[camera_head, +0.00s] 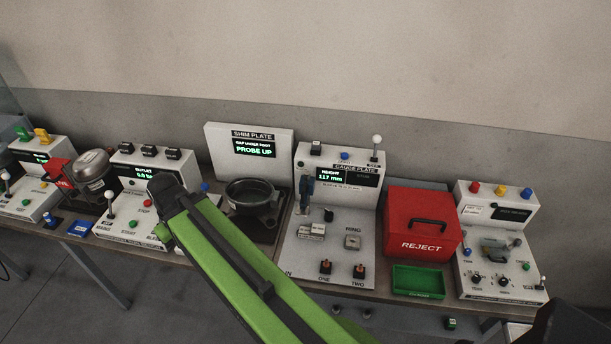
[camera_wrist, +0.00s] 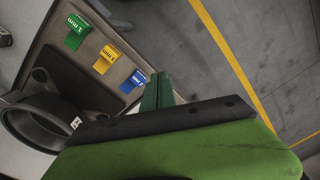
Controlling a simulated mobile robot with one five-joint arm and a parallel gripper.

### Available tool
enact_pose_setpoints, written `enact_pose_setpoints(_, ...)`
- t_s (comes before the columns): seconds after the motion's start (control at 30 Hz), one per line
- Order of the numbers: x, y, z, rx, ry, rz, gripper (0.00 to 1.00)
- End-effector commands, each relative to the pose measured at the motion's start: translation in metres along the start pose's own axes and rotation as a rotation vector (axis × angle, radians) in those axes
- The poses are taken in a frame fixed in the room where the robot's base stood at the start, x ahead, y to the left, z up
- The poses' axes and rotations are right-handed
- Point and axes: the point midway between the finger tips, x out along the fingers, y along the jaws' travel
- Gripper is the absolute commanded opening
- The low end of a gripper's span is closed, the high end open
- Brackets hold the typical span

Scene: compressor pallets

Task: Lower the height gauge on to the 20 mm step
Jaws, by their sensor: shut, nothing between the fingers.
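The height gauge (camera_head: 307,187) stands on the white gauge plate (camera_head: 296,262) in the head view, its dark blue slider on an upright post. The display (camera_head: 347,176) behind it reads HEIGHT 117 mm. Pale metal step blocks (camera_head: 312,231) lie in front of the gauge; I cannot read which step is 20 mm. My gripper (camera_wrist: 157,91) shows in the wrist view as two dark green fingers, shut and empty, beside the shim plate, left of the gauge plate. The head view does not show the fingertips clearly.
The shim plate's round casting (camera_head: 250,195) stands between my arm and the gauge. The wrist view shows green (camera_wrist: 78,29), yellow (camera_wrist: 106,58) and blue (camera_wrist: 134,81) shims. A red REJECT box (camera_head: 423,215) and green tray (camera_head: 418,282) stand right of the gauge plate.

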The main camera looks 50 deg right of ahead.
Motion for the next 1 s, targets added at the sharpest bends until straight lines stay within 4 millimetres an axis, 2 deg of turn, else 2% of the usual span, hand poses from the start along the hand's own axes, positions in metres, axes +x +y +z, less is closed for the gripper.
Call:
enact_pose_setpoints(0.03, -0.022, 0.027, 0.001, -0.01, 0.005, -0.028, 0.0)
enact_pose_setpoints(0.07, -0.032, 0.044, 0.002, -0.029, 0.011, -0.05, 0.0)
enact_pose_setpoints(0.17, -0.069, 0.112, 0.013, -0.107, 0.059, -0.13, 0.0)
enact_pose_setpoints(0.2, -0.083, 0.14, 0.02, -0.143, 0.091, -0.159, 0.0)
enact_pose_setpoints(0.27, -0.105, 0.182, 0.034, -0.197, 0.146, -0.193, 0.0)
enact_pose_setpoints(0.3, -0.12, 0.209, 0.045, -0.232, 0.19, -0.21, 0.0)
enact_pose_setpoints(0.4, -0.156, 0.273, 0.078, -0.321, 0.307, -0.223, 0.0)
enact_pose_setpoints(0.5, -0.186, 0.325, 0.114, -0.399, 0.417, -0.201, 0.0)
enact_pose_setpoints(0.6, -0.207, 0.36, 0.144, -0.458, 0.499, -0.165, 0.0)
enact_pose_setpoints(0.7, -0.218, 0.38, 0.163, -0.497, 0.547, -0.134, 0.0)
enact_pose_setpoints(0.8, -0.22, 0.387, 0.17, -0.515, 0.566, -0.119, 0.0)
enact_pose_setpoints(1.0, -0.219, 0.388, 0.171, -0.52, 0.567, -0.118, 0.0)
